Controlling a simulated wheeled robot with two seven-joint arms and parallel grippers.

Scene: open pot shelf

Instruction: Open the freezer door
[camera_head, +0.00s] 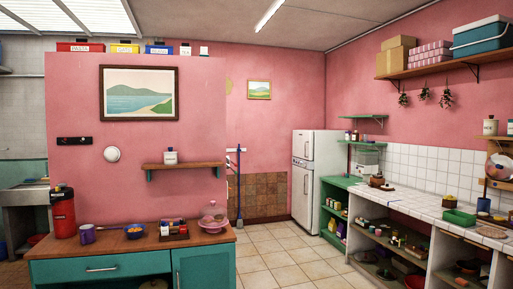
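A white fridge-freezer (317,175) stands upright at the back of the room, right of centre. It has a smaller upper door (303,146) and a taller lower door (303,196), both facing left toward the open floor. Both doors look shut. Small dark handles seem to show near the gap between the doors, but they are too small to make out well. I cannot tell from here which door is the freezer's. Neither of my grippers is in view.
Tiled floor (268,250) lies clear in front of the fridge. A teal cabinet with a wooden top (125,244) stands at the near left, below a pink partition wall. A green shelf unit (336,205) and a tiled counter (400,204) run along the right. A broom leans behind the partition.

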